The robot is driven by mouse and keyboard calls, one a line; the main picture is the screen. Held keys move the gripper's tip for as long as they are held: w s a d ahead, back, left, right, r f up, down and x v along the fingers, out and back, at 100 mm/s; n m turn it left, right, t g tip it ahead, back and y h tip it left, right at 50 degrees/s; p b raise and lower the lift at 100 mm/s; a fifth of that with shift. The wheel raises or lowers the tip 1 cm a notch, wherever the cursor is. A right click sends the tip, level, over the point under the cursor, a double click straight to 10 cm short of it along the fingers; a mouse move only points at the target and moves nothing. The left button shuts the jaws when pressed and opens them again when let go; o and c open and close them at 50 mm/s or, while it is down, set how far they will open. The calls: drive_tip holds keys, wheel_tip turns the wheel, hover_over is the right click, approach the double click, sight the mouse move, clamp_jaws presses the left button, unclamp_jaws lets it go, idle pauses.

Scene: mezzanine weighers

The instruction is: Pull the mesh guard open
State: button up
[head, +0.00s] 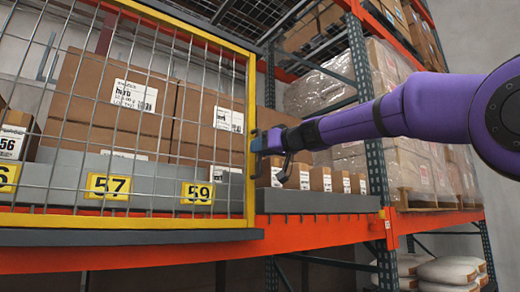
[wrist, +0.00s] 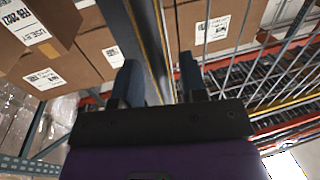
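The mesh guard (head: 130,221) is a yellow frame with grey wire mesh across the left of the head view. It stands in front of boxes on the rack. My gripper (head: 258,142) is at its right upright, about mid-height. In the wrist view, my gripper (wrist: 160,78) has its two dark fingers spread apart. A grey bar with the guard's yellow edge (wrist: 164,40) beside it runs between them, and mesh shows to the right. The fingers look open around this bar; contact is not clear. No separate handle can be made out.
Brown boxes (head: 117,100) stand behind the mesh, above yellow number plates such as 57 (head: 108,187). Small cartons (head: 320,179) line the orange-beamed shelf (head: 320,230) to the right. A dark green rack post (head: 375,150) stands behind my arm. White sacks (head: 446,271) lie lower right.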

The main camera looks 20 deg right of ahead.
drive_tip(key=shift+w+a, duration=0.25)
drive_tip(key=shift+w, duration=0.15)
clamp_jaws()
